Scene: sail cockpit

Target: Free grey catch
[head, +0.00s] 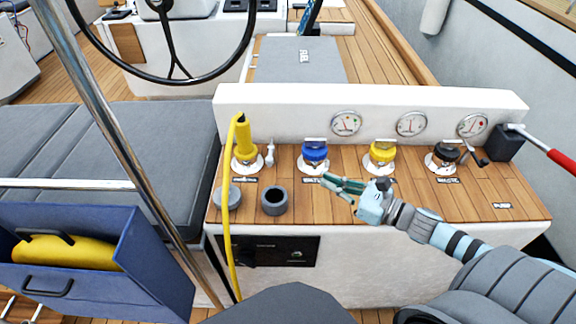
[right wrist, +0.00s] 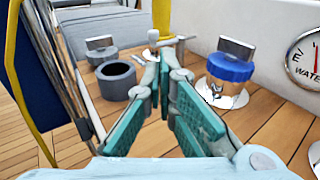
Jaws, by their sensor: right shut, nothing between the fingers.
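A small silver-grey catch (head: 270,153) stands on the wooden console, just right of the yellow plug (head: 245,143). In the right wrist view a silver-grey piece (right wrist: 166,42), which looks like this catch, shows beyond the fingertips. My right gripper (head: 334,183) is shut and empty, low over the console in front of the blue cap. My left gripper is not in view.
A dark grey open cup (head: 274,201) and a grey round cap (head: 228,197) sit left of my right gripper. A yellow cable (head: 230,210) hangs over the console's front. Yellow (head: 380,154) and black (head: 443,157) caps stand to the right. The white gauge panel rises behind.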

